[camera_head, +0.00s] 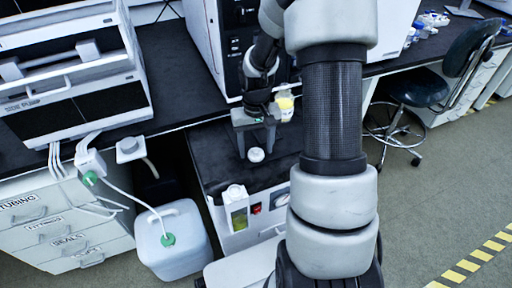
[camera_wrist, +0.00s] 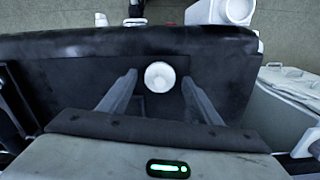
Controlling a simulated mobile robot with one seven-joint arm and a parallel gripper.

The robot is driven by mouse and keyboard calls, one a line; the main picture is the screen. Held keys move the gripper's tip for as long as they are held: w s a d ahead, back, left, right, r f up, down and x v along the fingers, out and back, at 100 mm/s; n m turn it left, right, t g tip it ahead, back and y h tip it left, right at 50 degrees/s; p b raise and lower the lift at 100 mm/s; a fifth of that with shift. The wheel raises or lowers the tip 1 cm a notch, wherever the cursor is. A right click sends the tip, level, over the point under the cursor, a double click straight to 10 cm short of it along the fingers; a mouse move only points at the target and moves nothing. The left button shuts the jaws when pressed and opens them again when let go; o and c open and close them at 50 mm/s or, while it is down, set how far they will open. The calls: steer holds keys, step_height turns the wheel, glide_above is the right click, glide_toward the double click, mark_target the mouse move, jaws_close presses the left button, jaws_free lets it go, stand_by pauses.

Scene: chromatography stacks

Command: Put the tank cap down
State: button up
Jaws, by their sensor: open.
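The white round cap (camera_head: 256,155) rests on the black top (camera_head: 215,160) of a low unit between the benches. In the wrist view the cap (camera_wrist: 159,77) appears between the fingertips, with a gap on each side. My gripper (camera_head: 255,146) points down over the black top and is open; its two spread fingers also show in the wrist view (camera_wrist: 160,84). I cannot tell the exact height of the fingertips above the surface. A white tank (camera_head: 180,254) with a green fitting (camera_head: 167,239) and a tube stands on the floor to the left.
A small bottle with yellowish liquid (camera_head: 238,215) stands at the unit's front edge. A yellow-topped container (camera_head: 285,105) is close to my gripper's right side. A stacked instrument (camera_head: 85,110) stands on the left bench. The black top around the cap looks mostly clear.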

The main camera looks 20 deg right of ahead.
step_height(320, 180, up, 12)
steer(key=p, duration=0.2)
steer(key=shift+f+p, duration=0.2)
steer(key=shift+p, duration=0.2)
step_height(320, 180, up, 12)
steer(key=t, duration=0.2)
glide_above(256, 150)
steer(key=s+a, duration=0.5)
steer(key=s, duration=0.1)
steer(key=s+a+r+n+t, duration=0.1)
steer(key=s+a+r+t, duration=0.15)
steer(key=s, duration=0.35)
steer(key=s+a+r+n+t, duration=0.1)
steer(key=s+a+r, duration=0.1)
steer(key=s+r, duration=0.3)
step_height(256, 150, up, 20)
steer(key=p, duration=2.1)
steer(key=shift+s+d+f, duration=0.15)
steer(key=shift+s+d, duration=0.05)
steer(key=shift+s, duration=0.25)
